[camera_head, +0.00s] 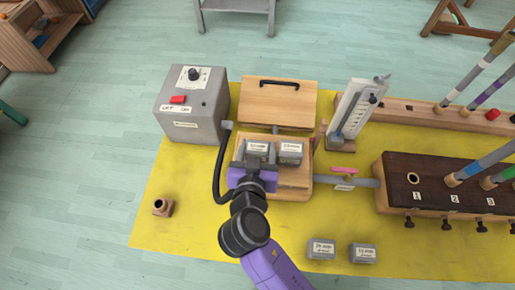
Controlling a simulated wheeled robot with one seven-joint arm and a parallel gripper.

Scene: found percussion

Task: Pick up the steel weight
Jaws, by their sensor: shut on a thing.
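Several grey steel weights with white labels are in view. My gripper (256,163) is over the wooden bellows box (290,194), shut on the left steel weight (258,147) there. The gripper hides part of that weight. I cannot tell if it is lifted clear of the box. Another weight (290,150) sits close on its right on the same box. Two more weights, a left one (321,249) and a right one (363,253), stand on the yellow mat (185,226) at the front. The label print is too small to read surely.
A grey switch box (193,104) with a red switch stands at the back left, its black hose curving beside my gripper. A wooden lid with a handle (278,101), a gauge stand (355,112) and a dark pipe chest (440,182) surround the box. The mat's front left is mostly clear, save a small brown block (163,207).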

